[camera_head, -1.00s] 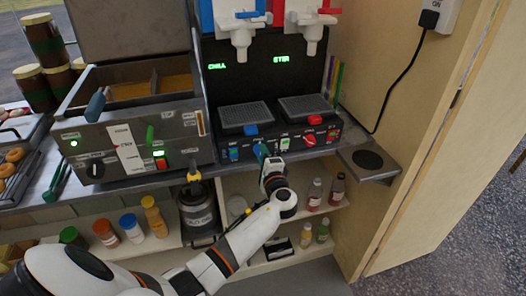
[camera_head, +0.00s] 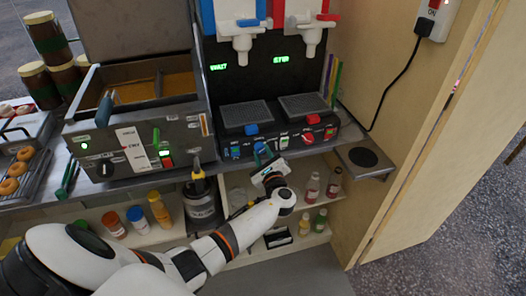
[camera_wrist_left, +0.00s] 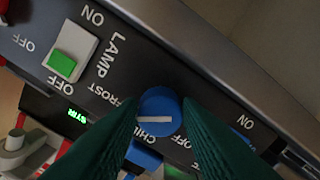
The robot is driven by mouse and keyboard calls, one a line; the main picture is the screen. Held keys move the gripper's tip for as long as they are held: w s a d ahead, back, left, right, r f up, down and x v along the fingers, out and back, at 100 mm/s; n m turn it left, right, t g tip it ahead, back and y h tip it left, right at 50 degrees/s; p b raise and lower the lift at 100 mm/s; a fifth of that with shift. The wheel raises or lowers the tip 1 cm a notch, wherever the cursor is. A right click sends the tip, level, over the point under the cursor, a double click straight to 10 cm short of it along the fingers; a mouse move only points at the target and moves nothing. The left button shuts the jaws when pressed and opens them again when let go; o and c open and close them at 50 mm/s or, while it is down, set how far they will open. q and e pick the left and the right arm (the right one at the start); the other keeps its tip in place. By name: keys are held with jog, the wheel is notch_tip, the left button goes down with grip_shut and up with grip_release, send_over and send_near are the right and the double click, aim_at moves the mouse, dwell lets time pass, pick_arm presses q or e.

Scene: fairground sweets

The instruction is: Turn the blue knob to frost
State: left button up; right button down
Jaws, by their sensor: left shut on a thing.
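The blue knob (camera_wrist_left: 160,103) is on the dark front panel (camera_wrist_left: 205,75) of the drinks machine. In the left wrist view its white mark lies nearly level, and the labels FROST, CHILL and OFF stand around it. I cannot tell for certain which label the mark points to. My left gripper (camera_wrist_left: 162,108) has its dark green fingers shut on the knob, one on each side. In the head view the left gripper (camera_head: 262,151) reaches up to the panel from below and mostly hides the knob. My right gripper is not in view.
A green LAMP switch (camera_wrist_left: 62,64) sits beside the knob. A red knob (camera_head: 309,138) is farther right on the panel. Two drip trays (camera_head: 246,113) lie above it. The left green display (camera_head: 218,67) seems to read WAIT. Bottles (camera_head: 313,186) stand on the shelf below.

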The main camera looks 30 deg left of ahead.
pick_arm(q)
jog(key=shift+f+m, duration=0.15)
jog(key=shift+m, duration=0.45)
jog(key=o, duration=0.9)
jog(key=shift+o, duration=0.2)
jog(key=b+v, duration=0.1)
jog(key=v, duration=1.1)
